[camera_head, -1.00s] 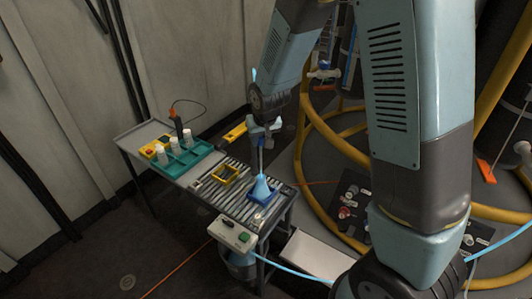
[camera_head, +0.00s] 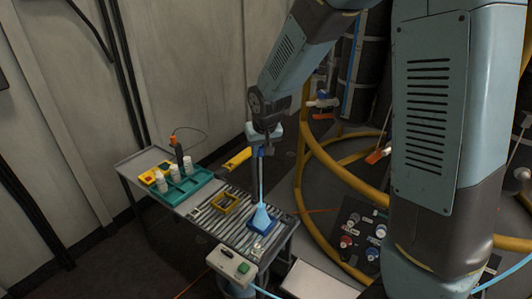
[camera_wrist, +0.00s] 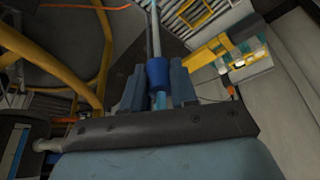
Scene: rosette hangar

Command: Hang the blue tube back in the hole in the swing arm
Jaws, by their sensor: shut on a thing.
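The blue tube (camera_head: 261,180) stands nearly upright, its lower end meeting a light blue cone (camera_head: 262,216) on a blue square base. My gripper (camera_head: 262,138) is shut on the upper part of the tube, above the cone. In the wrist view the tube shows a dark blue collar (camera_wrist: 157,74) between my two grey fingers (camera_wrist: 158,92). Its light blue length runs on beyond them. I cannot tell whether the tube's lower end is inside the cone or only in front of it. I cannot clearly make out the swing arm or its hole.
The cone's base is on a slatted table (camera_head: 225,216). Yellow hoses (camera_head: 330,165) and a dark control panel (camera_head: 358,225) lie to the right.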

